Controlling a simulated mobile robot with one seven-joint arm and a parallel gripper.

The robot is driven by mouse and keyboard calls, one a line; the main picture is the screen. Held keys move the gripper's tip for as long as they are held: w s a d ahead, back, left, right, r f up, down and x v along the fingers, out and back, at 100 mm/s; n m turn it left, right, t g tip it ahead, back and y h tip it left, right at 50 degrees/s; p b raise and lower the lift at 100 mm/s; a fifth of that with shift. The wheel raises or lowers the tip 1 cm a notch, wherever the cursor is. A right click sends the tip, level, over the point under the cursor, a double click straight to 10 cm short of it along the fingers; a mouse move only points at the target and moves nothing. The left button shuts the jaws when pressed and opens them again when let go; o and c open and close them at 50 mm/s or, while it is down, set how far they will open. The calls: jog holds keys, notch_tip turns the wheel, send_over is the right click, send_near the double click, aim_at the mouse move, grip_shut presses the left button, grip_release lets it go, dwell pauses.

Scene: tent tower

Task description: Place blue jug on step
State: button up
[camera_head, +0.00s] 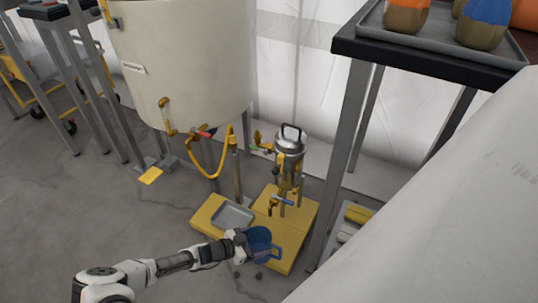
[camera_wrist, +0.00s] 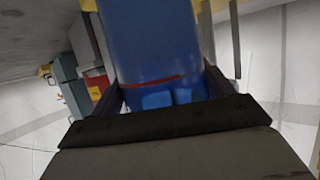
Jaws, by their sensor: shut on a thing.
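The blue jug (camera_head: 259,241) is in my gripper (camera_head: 241,242), over the front part of the yellow step (camera_head: 289,239) in the head view. In the wrist view the blue jug (camera_wrist: 155,45) fills the space between the two dark fingers (camera_wrist: 160,100), with a red line on its side. My gripper is shut on it. I cannot tell whether the jug's base touches the step or is held above it. The jug hides part of the step's front edge.
A grey metal tray (camera_head: 232,217) lies on the step's left part. A silver lidded vessel (camera_head: 289,145) on legs stands at the step's back. A large cream tank (camera_head: 185,60) with a yellow hose (camera_head: 213,175) is behind. A dark-topped table (camera_head: 420,55) stands at right.

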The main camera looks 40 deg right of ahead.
aim_at(264, 230)
jog(key=d, duration=0.1)
jog(key=w+d, duration=0.1)
jog(key=d, duration=0.1)
jog(key=w+d+b, duration=0.1)
jog(key=shift+d, duration=0.3)
jog(key=d+b, duration=0.1)
jog(key=w+d+f+b, duration=0.1)
jog(key=d, duration=0.1)
jog(key=shift+w+d+f, duration=0.2)
jog(key=shift+d, duration=0.05)
jog(key=shift+f, duration=0.35)
jog(key=o, duration=1.1)
jog(key=shift+r, duration=0.1)
jog(key=shift+r, duration=0.1)
